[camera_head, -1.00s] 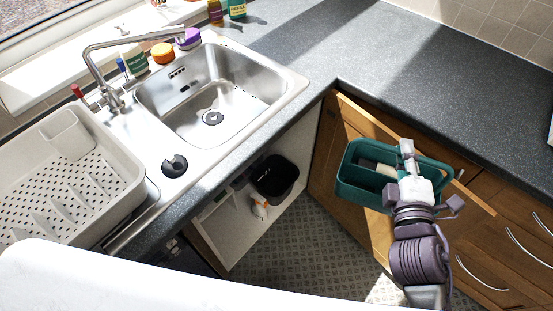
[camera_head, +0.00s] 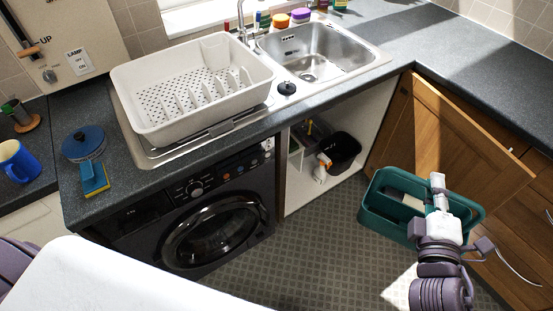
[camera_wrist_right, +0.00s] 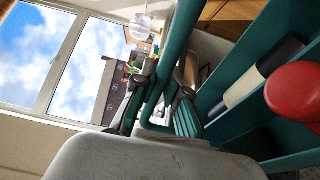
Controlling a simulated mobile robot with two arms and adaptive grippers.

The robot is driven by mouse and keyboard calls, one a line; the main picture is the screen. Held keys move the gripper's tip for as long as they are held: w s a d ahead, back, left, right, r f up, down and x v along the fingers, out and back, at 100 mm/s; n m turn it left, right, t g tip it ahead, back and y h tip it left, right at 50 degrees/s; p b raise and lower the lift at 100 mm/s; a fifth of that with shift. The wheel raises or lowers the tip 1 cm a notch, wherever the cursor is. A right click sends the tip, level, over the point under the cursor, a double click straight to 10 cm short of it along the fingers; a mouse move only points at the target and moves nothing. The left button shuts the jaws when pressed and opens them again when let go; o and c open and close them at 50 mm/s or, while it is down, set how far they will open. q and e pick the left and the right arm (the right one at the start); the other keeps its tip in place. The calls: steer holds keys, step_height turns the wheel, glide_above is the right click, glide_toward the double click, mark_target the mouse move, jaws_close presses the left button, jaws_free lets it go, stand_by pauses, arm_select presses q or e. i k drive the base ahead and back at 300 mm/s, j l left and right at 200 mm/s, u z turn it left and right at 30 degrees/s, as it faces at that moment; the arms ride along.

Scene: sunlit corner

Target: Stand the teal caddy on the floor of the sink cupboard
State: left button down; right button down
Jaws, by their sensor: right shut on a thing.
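The teal caddy (camera_head: 385,226) hangs from my right gripper (camera_head: 438,190), shut on its handle, in front of the open cupboard door. In the right wrist view the caddy (camera_wrist_right: 225,75) fills the right side, with a red-topped item (camera_wrist_right: 295,92) and a pale cylinder inside. The sink cupboard (camera_head: 293,203) stands open under the sink; part of its pale floor shows at the front. A black bin (camera_head: 341,152) and a white-and-orange spray bottle (camera_head: 321,168) stand inside. The caddy is outside, to the right of the opening. My left gripper is out of view.
The open wooden door (camera_head: 470,135) stands to the right of the cupboard, behind the caddy. A dark washing machine (camera_head: 210,225) is to the left. The patterned floor (camera_head: 310,250) in front is clear. The worktop edge overhangs the opening.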

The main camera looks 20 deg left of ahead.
mark_target(296, 192)
steer(key=u, duration=1.75)
steer(key=l+u, duration=0.15)
steer(key=l, duration=0.35)
steer(key=k+l+u, duration=0.1)
steer(key=l, duration=0.4)
steer(key=k+l+u, duration=0.15)
steer(key=l, duration=0.35)
